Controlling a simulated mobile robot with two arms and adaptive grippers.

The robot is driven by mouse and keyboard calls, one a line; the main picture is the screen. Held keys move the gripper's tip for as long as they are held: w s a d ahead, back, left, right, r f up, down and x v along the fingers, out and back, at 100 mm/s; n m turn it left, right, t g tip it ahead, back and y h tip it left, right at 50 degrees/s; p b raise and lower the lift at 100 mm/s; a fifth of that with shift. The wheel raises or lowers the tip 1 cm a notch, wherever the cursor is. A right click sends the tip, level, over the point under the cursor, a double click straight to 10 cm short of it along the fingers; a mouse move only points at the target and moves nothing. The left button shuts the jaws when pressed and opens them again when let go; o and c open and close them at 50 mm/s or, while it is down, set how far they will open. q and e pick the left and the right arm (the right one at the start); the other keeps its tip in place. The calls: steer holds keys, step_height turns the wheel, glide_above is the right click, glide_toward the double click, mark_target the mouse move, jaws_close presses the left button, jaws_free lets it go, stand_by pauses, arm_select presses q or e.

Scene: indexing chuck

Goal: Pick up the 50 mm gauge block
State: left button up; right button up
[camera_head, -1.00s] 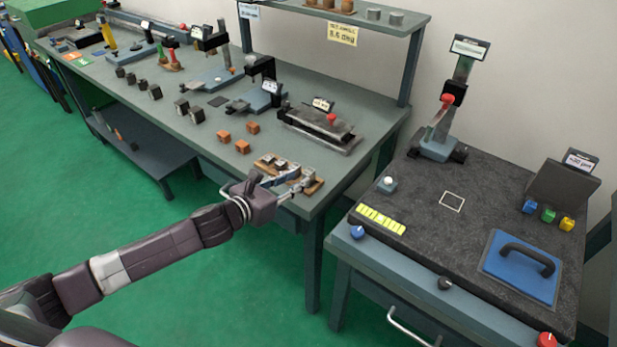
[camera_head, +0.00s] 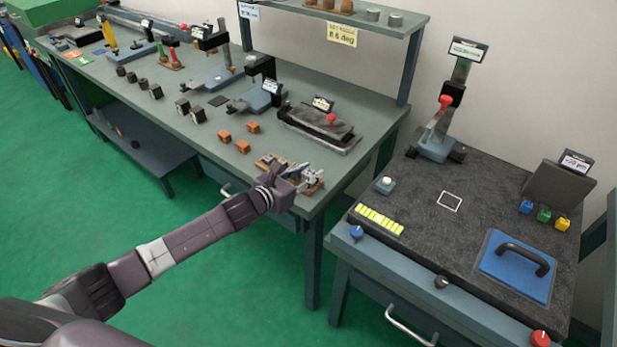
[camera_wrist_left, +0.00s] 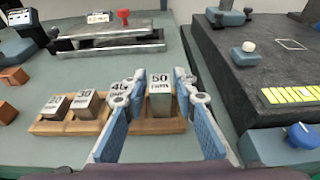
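The 50 mm gauge block (camera_wrist_left: 161,99) stands upright, marked 50, at the right end of a wooden rack (camera_wrist_left: 62,127) in the left wrist view. Blocks marked 20 (camera_wrist_left: 56,107), 30 (camera_wrist_left: 87,103) and, partly hidden, what looks like 45 (camera_wrist_left: 121,86) stand to its left. My left gripper (camera_wrist_left: 159,82) is open, its blue-padded fingers on either side of the 50 mm block in that view. I cannot tell whether they touch it. In the head view my left gripper (camera_head: 293,177) is over the rack (camera_head: 266,160) at the bench's front right corner and hides most of the blocks.
Orange-brown cubes (camera_head: 243,146) sit left of the rack. A flat fixture with a red knob (camera_head: 331,118) lies behind it. To the right, across a gap, stands a dark granite table (camera_head: 405,190) with a yellow strip (camera_head: 379,219) and a blue knob (camera_head: 356,232).

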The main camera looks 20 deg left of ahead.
arm_select(q)
steer(key=shift+c, duration=0.4)
jaws_close()
steer(key=shift+r, duration=0.15)
